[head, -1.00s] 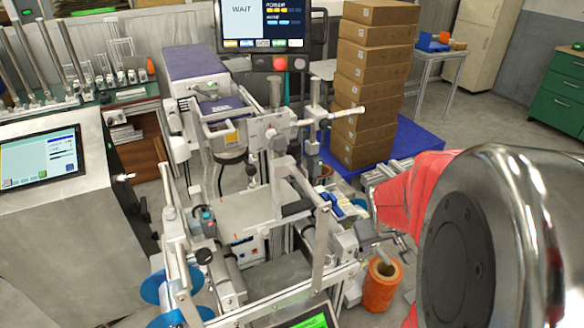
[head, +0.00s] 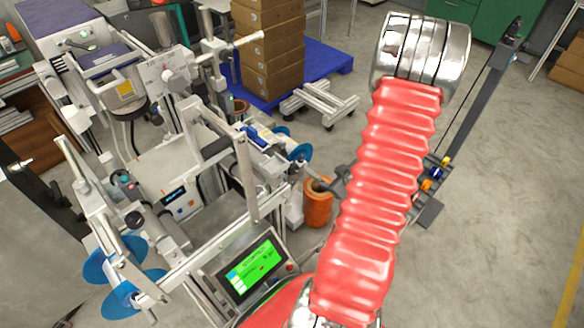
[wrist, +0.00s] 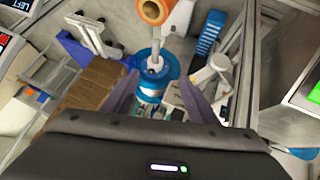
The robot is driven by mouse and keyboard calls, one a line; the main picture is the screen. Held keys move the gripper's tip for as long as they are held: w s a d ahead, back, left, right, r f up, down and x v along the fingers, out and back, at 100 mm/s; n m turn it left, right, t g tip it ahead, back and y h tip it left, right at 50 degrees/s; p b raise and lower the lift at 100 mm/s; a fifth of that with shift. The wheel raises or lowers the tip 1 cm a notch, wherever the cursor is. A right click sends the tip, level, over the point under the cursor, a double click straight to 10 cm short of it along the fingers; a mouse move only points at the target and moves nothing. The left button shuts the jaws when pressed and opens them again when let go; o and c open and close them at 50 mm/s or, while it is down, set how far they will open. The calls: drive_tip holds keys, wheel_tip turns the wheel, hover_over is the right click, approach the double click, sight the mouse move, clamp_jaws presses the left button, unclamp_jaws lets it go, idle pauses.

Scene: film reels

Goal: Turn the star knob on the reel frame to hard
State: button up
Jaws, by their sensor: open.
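The reel frame (head: 240,180) stands left of centre in the head view, a light metal frame with blue reels (head: 300,152) at its right end. I cannot make out the star knob or its setting in either view. In the wrist view, a blue reel (wrist: 170,70) with a grey hub piece (wrist: 154,63) lies ahead, between the lines of my fingers. My gripper (wrist: 160,88) is open and empty, with its two purple-grey fingers apart. In the head view I cannot pick out my gripper; my red-sleeved arm crosses right of the frame.
An orange roll (head: 318,203) stands beside the frame's right end; it also shows in the wrist view (wrist: 155,10). A green-lit screen (head: 255,268) is at the front. Stacked boxes (head: 270,45) sit on a blue pallet (head: 325,58). Floor on the right is mostly open.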

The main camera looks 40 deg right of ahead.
sight(295, 170)
drive_tip(key=s+a+r+n+t+y, duration=0.1)
drive_tip(key=s+a+r+t+y, duration=0.1)
drive_tip(key=a+t, duration=0.6)
drive_tip(key=shift+s+t+y, duration=0.45)
drive_tip(key=shift+t+y, duration=0.35)
drive_tip(key=shift+t, duration=0.2)
drive_tip(key=shift+w+r, duration=0.1)
drive_tip(key=shift+w+a, duration=0.2)
drive_tip(key=shift+w, duration=6.65)
drive_tip(key=c, duration=1.1)
